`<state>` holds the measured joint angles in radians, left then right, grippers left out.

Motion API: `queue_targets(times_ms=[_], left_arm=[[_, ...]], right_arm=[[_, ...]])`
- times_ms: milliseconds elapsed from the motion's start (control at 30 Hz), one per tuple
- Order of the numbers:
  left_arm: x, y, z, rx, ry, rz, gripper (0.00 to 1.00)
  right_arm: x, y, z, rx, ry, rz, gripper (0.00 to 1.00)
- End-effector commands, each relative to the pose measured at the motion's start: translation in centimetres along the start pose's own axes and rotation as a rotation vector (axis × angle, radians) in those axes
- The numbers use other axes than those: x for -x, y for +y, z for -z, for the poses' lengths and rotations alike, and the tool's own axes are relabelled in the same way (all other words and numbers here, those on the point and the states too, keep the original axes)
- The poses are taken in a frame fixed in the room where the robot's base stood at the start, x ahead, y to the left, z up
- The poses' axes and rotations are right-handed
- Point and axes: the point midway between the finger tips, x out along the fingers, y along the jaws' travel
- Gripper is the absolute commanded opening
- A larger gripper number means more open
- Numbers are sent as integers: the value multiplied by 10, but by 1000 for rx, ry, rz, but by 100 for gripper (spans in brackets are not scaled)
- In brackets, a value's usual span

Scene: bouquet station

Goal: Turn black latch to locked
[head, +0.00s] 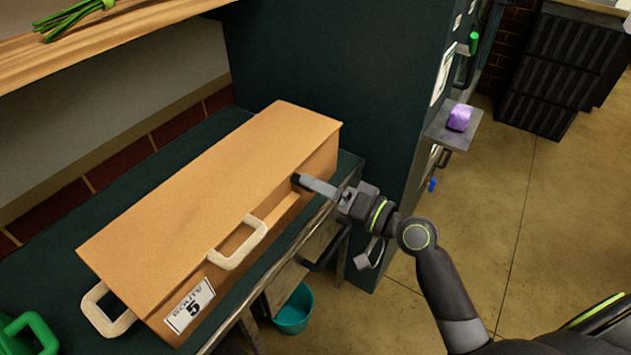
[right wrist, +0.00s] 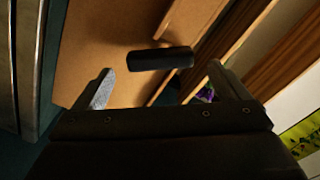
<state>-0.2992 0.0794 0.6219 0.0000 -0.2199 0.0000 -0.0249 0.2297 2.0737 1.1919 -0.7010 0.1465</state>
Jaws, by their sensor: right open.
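A long tan box (head: 215,190) lies on the dark green worktop, its front side facing right. The black latch (right wrist: 160,59) is a short dark bar on the box front in the right wrist view. In the head view only a small dark piece of the latch (head: 296,179) shows beside my fingertips. My right gripper (head: 312,184) is at the box's front near its far end. In the right wrist view my right gripper (right wrist: 165,88) is open, with the latch just ahead of and between its fingertips, apart from both. My left gripper is not in view.
A cream handle (head: 240,243) stands out from the box front, and another cream handle (head: 104,310) is at its near end. A white label (head: 189,306) is on the box. A dark green cabinet (head: 320,75) stands behind. A teal bucket (head: 294,310) sits below.

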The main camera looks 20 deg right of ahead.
Motion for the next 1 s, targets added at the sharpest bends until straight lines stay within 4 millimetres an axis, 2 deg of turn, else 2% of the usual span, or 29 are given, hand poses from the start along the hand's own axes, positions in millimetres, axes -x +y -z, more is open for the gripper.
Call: queue_targets(times_ms=[200, 533, 867, 1000], left_arm=[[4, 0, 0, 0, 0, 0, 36], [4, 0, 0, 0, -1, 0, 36], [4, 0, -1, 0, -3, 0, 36], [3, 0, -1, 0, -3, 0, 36]], right_arm=[[-19, -1, 0, -1, 0, 1, 95], [-21, 0, 0, 0, -1, 0, 95], [-21, 0, 0, 0, 0, 0, 51], [-21, 0, 0, 3, 0, 0, 50]])
